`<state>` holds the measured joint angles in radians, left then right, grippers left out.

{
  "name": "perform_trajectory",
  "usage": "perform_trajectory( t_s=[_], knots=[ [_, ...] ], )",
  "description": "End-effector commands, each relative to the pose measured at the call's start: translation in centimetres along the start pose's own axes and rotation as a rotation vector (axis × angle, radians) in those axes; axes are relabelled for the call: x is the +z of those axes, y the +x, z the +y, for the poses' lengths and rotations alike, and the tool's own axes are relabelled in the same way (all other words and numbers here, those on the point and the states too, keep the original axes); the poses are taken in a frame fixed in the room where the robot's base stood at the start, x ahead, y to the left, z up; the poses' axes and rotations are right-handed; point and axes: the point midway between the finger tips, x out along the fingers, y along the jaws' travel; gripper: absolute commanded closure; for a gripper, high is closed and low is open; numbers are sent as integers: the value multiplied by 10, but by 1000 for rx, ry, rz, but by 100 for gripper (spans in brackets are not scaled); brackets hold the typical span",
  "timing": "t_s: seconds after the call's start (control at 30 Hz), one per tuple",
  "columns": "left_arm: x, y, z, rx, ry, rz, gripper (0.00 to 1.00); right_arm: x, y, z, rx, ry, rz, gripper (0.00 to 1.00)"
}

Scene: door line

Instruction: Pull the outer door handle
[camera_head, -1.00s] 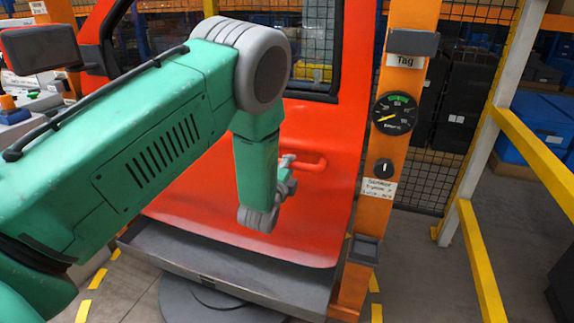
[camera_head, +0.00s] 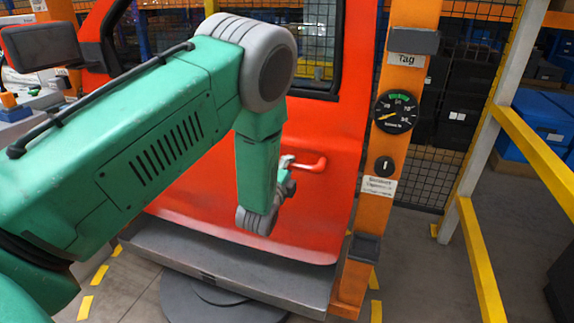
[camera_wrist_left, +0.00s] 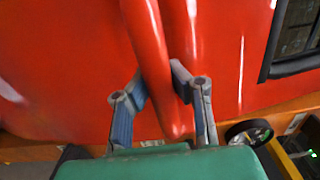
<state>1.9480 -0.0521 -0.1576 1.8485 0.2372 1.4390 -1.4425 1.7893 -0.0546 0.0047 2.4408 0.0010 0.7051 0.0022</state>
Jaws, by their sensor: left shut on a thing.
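The red door (camera_head: 215,215) stands upright on a grey platform, with a window in its upper part. Its outer handle (camera_head: 312,165) is a red bar standing out from the door's right side. My left gripper (camera_head: 287,174) is at the left part of this handle, partly hidden behind my green forearm in the head view. In the left wrist view, the two grey-blue fingers of my left gripper (camera_wrist_left: 160,84) are on either side of the red handle bar (camera_wrist_left: 148,45), closed on it. My right gripper is not in view.
An orange post (camera_head: 367,230) with a gauge (camera_head: 396,112), a knob and labels stands just right of the door. A yellow railing (camera_head: 480,265) is farther right. A dark mirror (camera_head: 42,46) juts out at upper left. Grey floor with yellow marks is in front.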

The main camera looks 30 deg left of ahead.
Motion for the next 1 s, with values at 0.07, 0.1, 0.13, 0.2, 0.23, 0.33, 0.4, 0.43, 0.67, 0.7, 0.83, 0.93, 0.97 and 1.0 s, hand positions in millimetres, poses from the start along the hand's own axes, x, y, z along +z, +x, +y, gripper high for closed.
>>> perform_trajectory(
  t_s=[0.07,0.1,0.13,0.2,0.23,0.33,0.4,0.43,0.67,0.7,0.83,0.93,0.97,1.0],
  knots=[
    [-11,-4,9,22,-4,24,100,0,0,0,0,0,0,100],
    [-11,-4,9,22,-4,23,100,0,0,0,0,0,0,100],
    [-11,-4,9,22,-4,24,100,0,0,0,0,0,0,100],
    [-11,-4,9,22,-4,23,100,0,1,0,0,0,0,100],
    [-11,-4,9,22,-4,23,100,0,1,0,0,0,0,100],
    [-11,-4,9,22,-4,23,100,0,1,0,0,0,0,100],
    [-11,-4,9,23,-4,23,100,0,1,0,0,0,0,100],
    [-11,-4,9,23,-4,23,100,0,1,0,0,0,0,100],
    [-11,0,10,21,-4,24,100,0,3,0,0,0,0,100],
    [-11,2,10,21,-5,23,100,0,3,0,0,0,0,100],
    [-11,6,10,22,-4,23,100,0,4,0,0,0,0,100],
    [-11,8,10,22,-4,23,100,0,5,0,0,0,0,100],
    [-11,8,10,22,-4,23,100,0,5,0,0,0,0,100],
    [-11,8,10,22,-4,23,100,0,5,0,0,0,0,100]
  ],
)
